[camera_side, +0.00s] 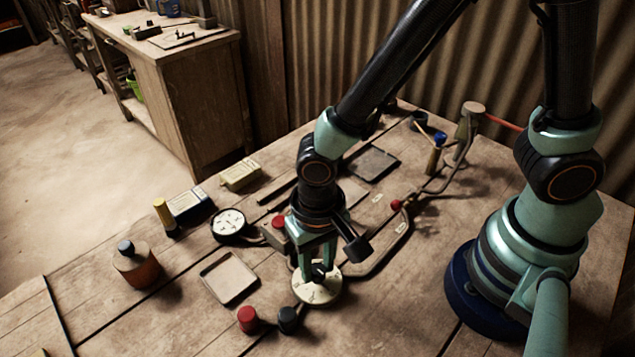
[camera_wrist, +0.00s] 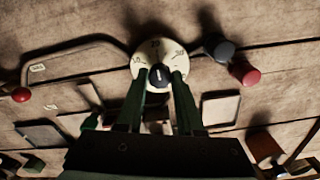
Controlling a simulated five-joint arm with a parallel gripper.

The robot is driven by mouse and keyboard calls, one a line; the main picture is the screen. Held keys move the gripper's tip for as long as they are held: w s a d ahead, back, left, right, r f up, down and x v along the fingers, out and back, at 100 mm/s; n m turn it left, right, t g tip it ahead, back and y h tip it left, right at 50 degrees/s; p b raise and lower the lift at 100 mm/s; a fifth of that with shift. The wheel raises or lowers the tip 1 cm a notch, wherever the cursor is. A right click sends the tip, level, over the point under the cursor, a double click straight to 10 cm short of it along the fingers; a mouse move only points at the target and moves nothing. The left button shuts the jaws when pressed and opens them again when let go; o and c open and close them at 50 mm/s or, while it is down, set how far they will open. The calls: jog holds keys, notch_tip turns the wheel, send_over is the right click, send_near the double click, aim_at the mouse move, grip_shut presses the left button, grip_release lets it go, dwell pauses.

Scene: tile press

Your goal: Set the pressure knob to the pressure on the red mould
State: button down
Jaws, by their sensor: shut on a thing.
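The pressure knob (camera_wrist: 159,76) is a small dark knob with a pale line, at the centre of a round white dial (camera_wrist: 146,58). The dial lies flat on the table and also shows in the side view (camera_side: 313,297). My gripper (camera_side: 318,270) points down over the dial. In the wrist view its two fingers (camera_wrist: 160,82) stand either side of the knob, shut on it. The pale line looks roughly upright, towards the number at the dial's top, which seems to be 20. I cannot make out a red mould or a pressure written on one.
A round gauge (camera_side: 229,224) and a pale tray (camera_side: 230,278) lie left of the dial. Red (camera_side: 248,319) and dark (camera_side: 288,319) caps stand in front. Blocks (camera_side: 190,204) and a brown bottle (camera_side: 137,268) stand farther left.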

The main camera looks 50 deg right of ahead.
aim_at(318, 270)
jog(key=c, duration=0.5)
grip_release()
jog(key=shift+c, duration=0.2)
notch_tip(318, 270, up, 12)
